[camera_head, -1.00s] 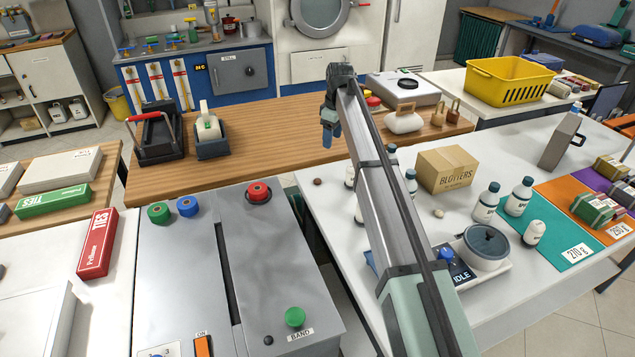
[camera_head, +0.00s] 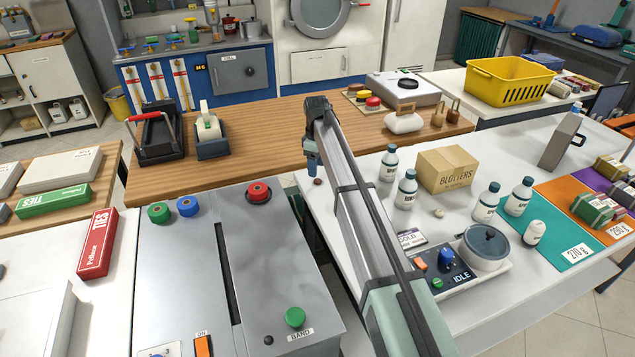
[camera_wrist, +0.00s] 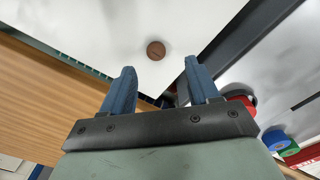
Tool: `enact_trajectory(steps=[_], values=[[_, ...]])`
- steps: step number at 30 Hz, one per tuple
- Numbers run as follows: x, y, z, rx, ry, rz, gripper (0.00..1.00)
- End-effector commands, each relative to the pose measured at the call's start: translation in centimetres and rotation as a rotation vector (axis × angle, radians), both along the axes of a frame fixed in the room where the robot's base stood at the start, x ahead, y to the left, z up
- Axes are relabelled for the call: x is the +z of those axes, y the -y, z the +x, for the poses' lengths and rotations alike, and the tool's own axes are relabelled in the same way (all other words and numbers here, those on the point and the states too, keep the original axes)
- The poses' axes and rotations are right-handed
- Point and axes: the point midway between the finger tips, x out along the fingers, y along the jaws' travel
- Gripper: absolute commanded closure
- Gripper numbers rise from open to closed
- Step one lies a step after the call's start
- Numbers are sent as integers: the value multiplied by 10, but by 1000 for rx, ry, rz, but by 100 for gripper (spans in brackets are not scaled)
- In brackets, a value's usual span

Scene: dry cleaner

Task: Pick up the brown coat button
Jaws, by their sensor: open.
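The brown coat button (camera_head: 317,182) is a small round disc on the white table, near its left edge. In the wrist view the brown button (camera_wrist: 156,50) lies flat on the white surface, just past the fingertips and roughly midway between them. My gripper (camera_head: 312,170) is right by the button in the head view; its lower end is small there. In the wrist view my gripper (camera_wrist: 160,68) has its two blue fingers apart with nothing between them.
A pale round piece (camera_head: 438,213) lies by the blotters box (camera_head: 447,170). White bottles (camera_head: 389,165) stand right of my arm. A grey machine (camera_head: 190,270) with a red knob (camera_head: 258,193) stands left, across a narrow gap. The wooden counter (camera_head: 260,135) is behind.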

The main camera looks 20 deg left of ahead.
Motion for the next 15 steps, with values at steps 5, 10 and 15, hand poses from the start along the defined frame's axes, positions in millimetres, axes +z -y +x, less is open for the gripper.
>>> enact_trajectory(steps=[5,10,15], values=[[-9,0,1,0,0,0,40],[-28,0,5,0,-1,-1,40],[-49,0,5,0,-1,0,40]])
